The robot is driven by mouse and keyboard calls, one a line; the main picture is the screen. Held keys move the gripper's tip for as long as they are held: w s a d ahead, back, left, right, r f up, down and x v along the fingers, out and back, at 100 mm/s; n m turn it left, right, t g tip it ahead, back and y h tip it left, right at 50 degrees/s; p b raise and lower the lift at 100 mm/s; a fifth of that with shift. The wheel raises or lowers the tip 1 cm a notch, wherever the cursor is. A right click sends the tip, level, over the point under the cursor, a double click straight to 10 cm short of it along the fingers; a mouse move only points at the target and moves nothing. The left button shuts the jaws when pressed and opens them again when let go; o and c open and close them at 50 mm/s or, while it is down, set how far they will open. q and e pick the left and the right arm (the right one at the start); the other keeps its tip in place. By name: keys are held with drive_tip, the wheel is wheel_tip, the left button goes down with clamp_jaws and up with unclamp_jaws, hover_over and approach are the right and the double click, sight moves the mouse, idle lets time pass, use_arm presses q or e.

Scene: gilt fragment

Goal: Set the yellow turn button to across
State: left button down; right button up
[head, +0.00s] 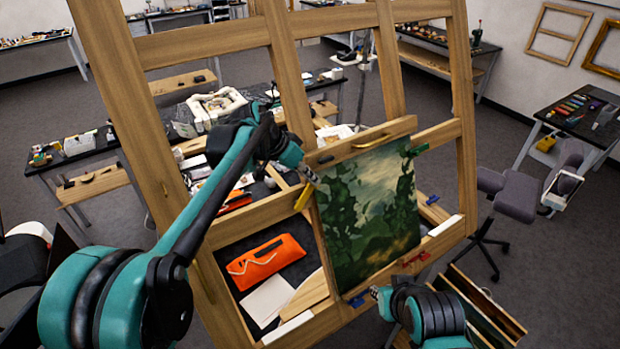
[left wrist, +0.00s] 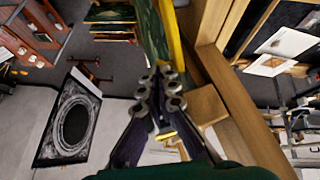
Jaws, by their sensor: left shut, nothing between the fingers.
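The yellow turn button (head: 304,197) sits at the upper left edge of the green painting (head: 365,210) on the wooden frame. It slants from upper right to lower left. My left gripper (head: 311,176) is shut and empty just above the button's upper end; I cannot tell whether it touches. In the left wrist view its closed fingers (left wrist: 163,88) point toward the frame. A yellow strip (left wrist: 174,40) beside the green surface shows there; I cannot tell whether it is the button. My right gripper (head: 379,292) is low, near the painting's bottom edge, too small to read.
A green button (head: 417,150), a red one (head: 416,258) and a blue one (head: 357,301) sit around the painting. A brass handle (head: 371,140) is on the bar above. An orange pouch (head: 265,262) lies behind the lower left opening. Wooden bars (head: 280,70) flank my left arm.

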use_arm(q)
drive_tip(key=shift+f, duration=0.1)
idle(0.4)
drive_tip(key=shift+s+a+f+b, duration=0.25)
drive_tip(key=shift+s+a+b, duration=0.1)
drive_tip(key=shift+s+a, duration=0.2)
drive_tip(key=shift+w, duration=0.1)
